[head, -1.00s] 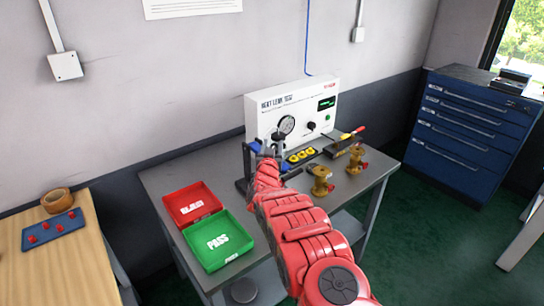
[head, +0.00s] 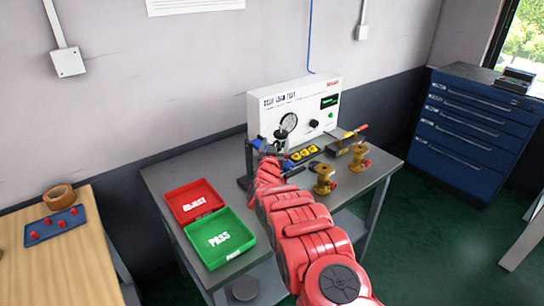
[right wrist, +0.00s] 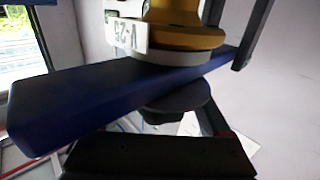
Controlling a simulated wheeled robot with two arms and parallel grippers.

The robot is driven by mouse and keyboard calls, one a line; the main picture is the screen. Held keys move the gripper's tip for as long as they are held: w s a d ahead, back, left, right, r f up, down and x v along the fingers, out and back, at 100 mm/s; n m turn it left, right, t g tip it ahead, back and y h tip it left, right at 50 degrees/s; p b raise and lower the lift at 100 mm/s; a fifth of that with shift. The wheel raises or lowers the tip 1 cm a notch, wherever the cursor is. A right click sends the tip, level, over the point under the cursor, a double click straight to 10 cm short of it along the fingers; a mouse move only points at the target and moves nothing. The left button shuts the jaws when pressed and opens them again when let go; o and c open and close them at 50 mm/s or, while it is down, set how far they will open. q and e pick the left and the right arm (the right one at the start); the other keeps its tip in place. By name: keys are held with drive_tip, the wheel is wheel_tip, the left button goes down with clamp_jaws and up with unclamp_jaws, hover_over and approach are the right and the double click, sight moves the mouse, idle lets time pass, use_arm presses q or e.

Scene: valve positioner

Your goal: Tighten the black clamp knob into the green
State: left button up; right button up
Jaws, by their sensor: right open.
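My right gripper (head: 267,152) is at the clamp fixture (head: 244,168) in front of the leak test box (head: 296,108). It is open, and my red arm hides much of the fixture. In the right wrist view a blue bar (right wrist: 85,103) of the fixture crosses close to the camera. A brass valve body (right wrist: 178,20) with a white tag shows against it. A dark round piece (right wrist: 178,98) shows on the bar's other side; I cannot tell if it is the black clamp knob. The box's round gauge (head: 289,122) is too small to read. My left gripper is out of view.
A red tray (head: 193,188) and a green PASS tray (head: 238,256) are on the grey bench left of my arm. Two brass valves (head: 323,180) (head: 360,158) stand to its right. Yellow pieces (head: 304,153) and a red-handled tool (head: 357,129) are behind.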

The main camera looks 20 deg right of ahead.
drive_tip(key=shift+s+a+r+p, duration=0.1)
drive_tip(key=shift+s+a+p, duration=0.15)
drive_tip(key=shift+s+p, duration=0.25)
drive_tip(key=p+v, duration=1.2)
drive_tip(key=v, duration=0.4)
